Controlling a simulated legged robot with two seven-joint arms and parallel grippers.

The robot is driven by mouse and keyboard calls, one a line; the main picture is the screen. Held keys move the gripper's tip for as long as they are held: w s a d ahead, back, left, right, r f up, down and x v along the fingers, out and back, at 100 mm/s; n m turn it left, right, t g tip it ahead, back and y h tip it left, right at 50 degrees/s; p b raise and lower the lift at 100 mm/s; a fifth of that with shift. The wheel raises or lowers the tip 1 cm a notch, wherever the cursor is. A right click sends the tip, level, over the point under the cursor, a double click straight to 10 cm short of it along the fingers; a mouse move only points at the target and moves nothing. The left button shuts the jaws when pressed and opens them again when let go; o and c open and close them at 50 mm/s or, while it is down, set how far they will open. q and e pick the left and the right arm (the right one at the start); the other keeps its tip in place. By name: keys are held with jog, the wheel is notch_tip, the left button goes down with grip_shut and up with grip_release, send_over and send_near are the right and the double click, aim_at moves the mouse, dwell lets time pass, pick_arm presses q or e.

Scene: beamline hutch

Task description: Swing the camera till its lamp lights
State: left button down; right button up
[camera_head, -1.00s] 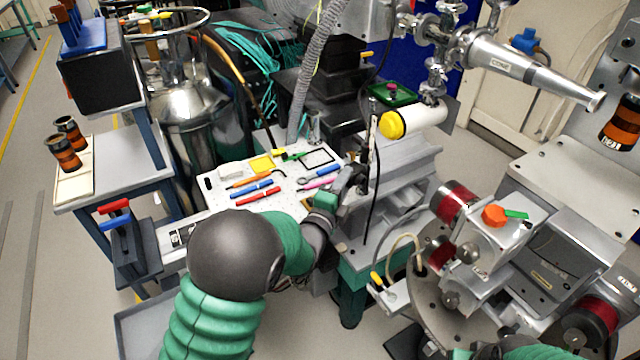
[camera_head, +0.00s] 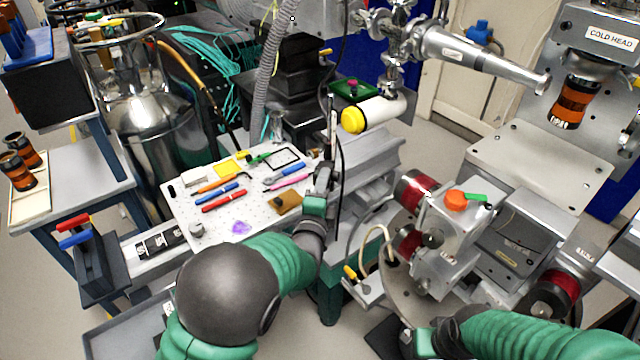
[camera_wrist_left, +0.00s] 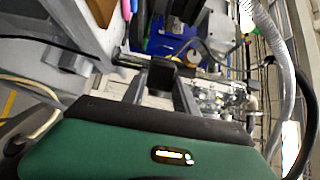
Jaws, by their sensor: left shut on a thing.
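My left gripper (camera_head: 320,188) is at the right edge of the white pegboard, beside a thin upright dark post (camera_head: 333,125). It is shut on a small dark part near the foot of that post; the fingers hide most of it. In the left wrist view a dark block (camera_wrist_left: 160,76) shows between the fingers. I cannot tell surely which thing is the camera, and no lit lamp on it can be made out. A white cylinder with a yellow cap (camera_head: 377,114) lies behind the post. My right gripper (camera_head: 418,342) is low at the bottom edge, its fingers unclear.
The pegboard (camera_head: 180,206) holds pens, tools and a purple piece (camera_head: 241,227). A black cable hangs beside the post. A metal stage with an orange knob (camera_head: 455,200) stands to the right. A steel dewar (camera_head: 150,110) and a side bench (camera_head: 85,180) are at left.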

pick_arm(q)
jog(key=shift+d+r, duration=0.2)
jog(key=shift+d, duration=0.45)
pick_arm(e)
jog(key=shift+d, duration=0.15)
pick_arm(q)
jog(key=c, duration=1.3)
grip_release()
jog(key=o, duration=0.3)
jog(key=shift+o, duration=0.2)
pick_arm(e)
jog(key=shift+d, duration=0.3)
pick_arm(q)
jog(key=shift+a, duration=0.1)
